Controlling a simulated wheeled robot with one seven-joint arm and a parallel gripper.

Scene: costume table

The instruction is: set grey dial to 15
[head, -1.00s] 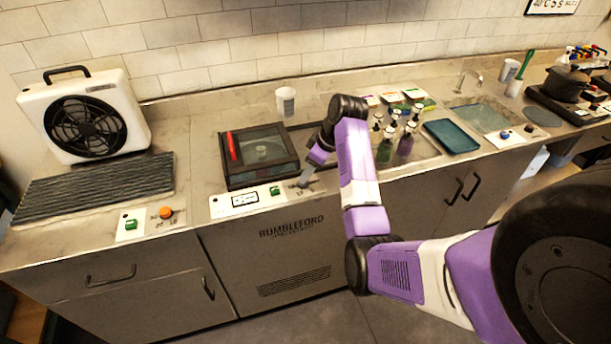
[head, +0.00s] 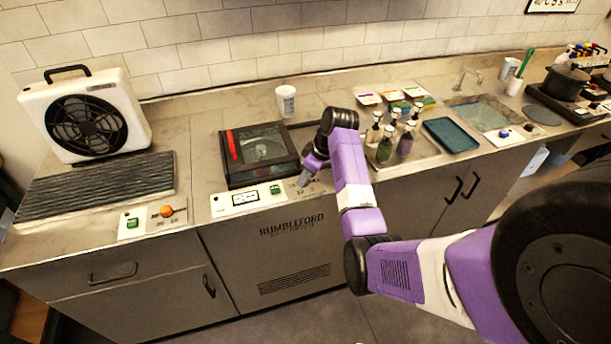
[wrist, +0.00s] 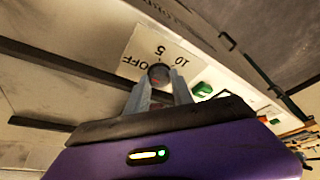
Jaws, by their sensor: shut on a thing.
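The grey dial (wrist: 158,71) shows in the wrist view as a dark round knob between my fingertips, with a faint reddish mark on its face. My gripper (wrist: 160,90) is shut on the dial, one finger on either side. In the head view my gripper (head: 304,181) reaches down to the counter front, right of the green switch (head: 276,189), and mostly covers the dial. Where the dial points cannot be told.
A dark glass-topped box (head: 262,178) with a red handle stands behind the control strip. A white cup (head: 286,101) is behind it. Left are an orange knob (head: 166,211) and a fan (head: 88,120). Several pump bottles (head: 385,145) stand right of my arm.

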